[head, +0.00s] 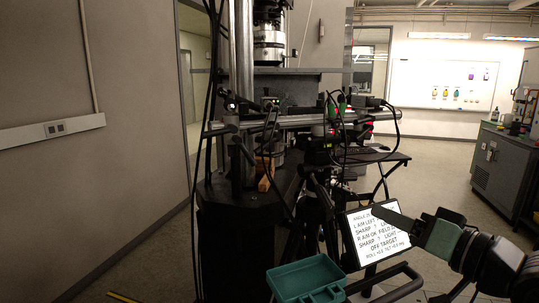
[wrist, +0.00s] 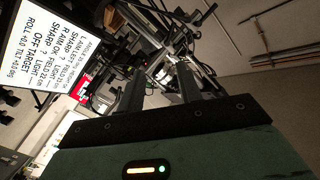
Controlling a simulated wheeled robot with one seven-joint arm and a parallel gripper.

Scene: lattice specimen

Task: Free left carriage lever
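A horizontal silver rail (head: 295,121) crosses in front of the testing machine in the head view. Dark clamp-like parts and cables sit on it, with a dark fitting (head: 236,103) near its left end. I cannot make out which part is the left carriage lever. My gripper (head: 380,211) is at the lower right, well below and right of the rail, in front of the screen. In the wrist view its two dark fingers (wrist: 160,80) stand apart with nothing seen between them. Blurred metal rig parts (wrist: 180,65) lie beyond the fingertips.
A lit screen (head: 375,235) reads "OFF TARGET", with aim, sharp and light lines. A teal tray (head: 306,279) is at the bottom centre. Tripod legs and hanging cables crowd the middle. A small dark table (head: 385,157) stands behind.

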